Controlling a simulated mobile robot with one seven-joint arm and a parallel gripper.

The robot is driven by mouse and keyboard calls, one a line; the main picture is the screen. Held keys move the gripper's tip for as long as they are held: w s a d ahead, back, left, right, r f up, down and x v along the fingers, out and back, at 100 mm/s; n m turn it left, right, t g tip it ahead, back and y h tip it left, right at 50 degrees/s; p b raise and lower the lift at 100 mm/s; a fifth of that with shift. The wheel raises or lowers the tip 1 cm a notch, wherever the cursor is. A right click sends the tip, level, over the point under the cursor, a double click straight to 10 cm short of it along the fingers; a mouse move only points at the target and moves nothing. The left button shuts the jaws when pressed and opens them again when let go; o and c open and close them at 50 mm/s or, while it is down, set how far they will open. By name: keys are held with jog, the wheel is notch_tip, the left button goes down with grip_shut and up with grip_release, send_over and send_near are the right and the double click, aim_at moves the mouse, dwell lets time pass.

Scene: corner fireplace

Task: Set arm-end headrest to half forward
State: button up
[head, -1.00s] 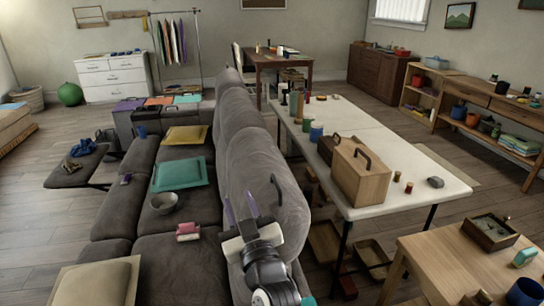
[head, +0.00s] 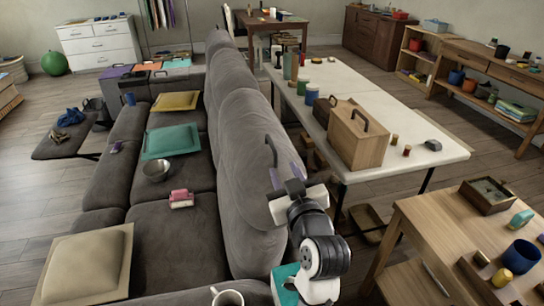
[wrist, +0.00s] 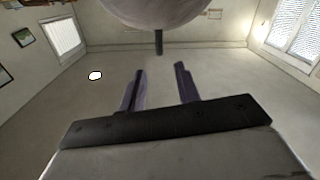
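The grey sofa's nearest tall headrest (head: 245,140) stands upright along the sofa back, at the near end. A dark hooked handle (head: 271,150) sticks up at its right side. My gripper (head: 284,176) is just below and beside this handle in the head view. In the wrist view the two purple fingers (wrist: 160,82) are apart with nothing between them. The handle (wrist: 158,42) shows beyond the fingertips, roughly midway between them, and the rounded underside of the headrest (wrist: 165,10) fills the top edge. I see no contact between fingers and handle.
A long white table (head: 425,150) with a wooden box (head: 358,140) stands right of the sofa back. A wooden table (head: 440,225) is at the near right. A tan cushion (head: 85,265), a pink item (head: 181,199) and a bowl (head: 156,171) lie on the sofa seats.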

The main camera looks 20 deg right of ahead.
aim_at(274, 150)
jog(key=shift+w+f+b, duration=0.25)
jog(key=shift+b, duration=0.8)
jog(key=w+p, duration=0.1)
jog(key=w, duration=0.2)
jog(key=w+p, duration=0.1)
jog(key=w, duration=0.3)
jog(key=w+p, duration=0.1)
jog(key=w, duration=0.2)
jog(key=shift+w+r, duration=0.15)
jog(key=shift+r, duration=0.25)
jog(key=shift+w+f, duration=0.1)
jog(key=shift+w, duration=0.35)
grip_shut()
